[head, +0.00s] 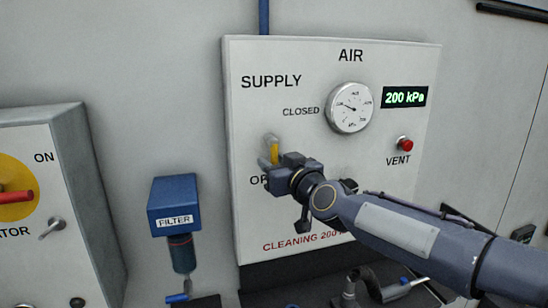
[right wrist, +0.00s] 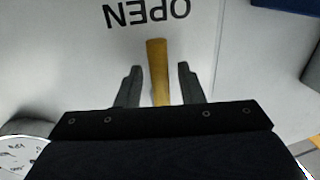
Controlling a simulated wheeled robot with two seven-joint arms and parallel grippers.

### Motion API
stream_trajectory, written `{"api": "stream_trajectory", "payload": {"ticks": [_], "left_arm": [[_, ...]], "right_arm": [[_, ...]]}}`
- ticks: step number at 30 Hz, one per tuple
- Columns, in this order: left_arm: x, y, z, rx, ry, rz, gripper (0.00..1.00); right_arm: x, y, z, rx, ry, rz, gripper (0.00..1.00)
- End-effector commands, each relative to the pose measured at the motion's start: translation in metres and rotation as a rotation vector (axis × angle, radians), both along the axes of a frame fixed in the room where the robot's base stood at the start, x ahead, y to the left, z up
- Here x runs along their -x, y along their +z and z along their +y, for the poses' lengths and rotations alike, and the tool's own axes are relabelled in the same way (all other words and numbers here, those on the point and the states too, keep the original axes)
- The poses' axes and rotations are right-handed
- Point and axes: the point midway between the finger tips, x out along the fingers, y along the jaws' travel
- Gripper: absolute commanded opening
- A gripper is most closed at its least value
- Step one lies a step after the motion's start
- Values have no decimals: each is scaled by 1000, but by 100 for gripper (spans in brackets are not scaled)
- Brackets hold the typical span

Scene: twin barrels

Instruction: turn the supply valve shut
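The supply valve's yellow lever (head: 274,151) is on the white AIR panel, below the word SUPPLY and between the CLOSED and OPEN labels. In the head view it stands about upright, its lower part hidden by my right gripper (head: 272,173). In the right wrist view the yellow lever (right wrist: 157,62) lies between the two dark fingers of my right gripper (right wrist: 158,70), its tip towards the upside-down word OPEN. A gap shows on each side of the lever, so the fingers are open around it, not gripping. My left gripper is not in view.
The panel (head: 330,60) also carries a round gauge (head: 349,107), a green display (head: 405,97) reading 200 kPa and a red VENT button (head: 405,144). A blue filter (head: 174,205) hangs to the left. A box with a red handle (head: 15,197) stands at far left.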

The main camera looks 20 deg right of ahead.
Motion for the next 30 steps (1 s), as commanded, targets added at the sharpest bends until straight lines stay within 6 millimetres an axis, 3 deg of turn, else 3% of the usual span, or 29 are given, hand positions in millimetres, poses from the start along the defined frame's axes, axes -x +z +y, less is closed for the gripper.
{"api": "stream_trajectory", "payload": {"ticks": [9,17,30], "left_arm": [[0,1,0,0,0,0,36],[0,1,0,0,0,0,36],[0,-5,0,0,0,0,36]], "right_arm": [[-4,-1,1,0,1,1,35],[-3,-1,1,0,1,1,0],[-3,-2,-2,14,1,0,0]]}}
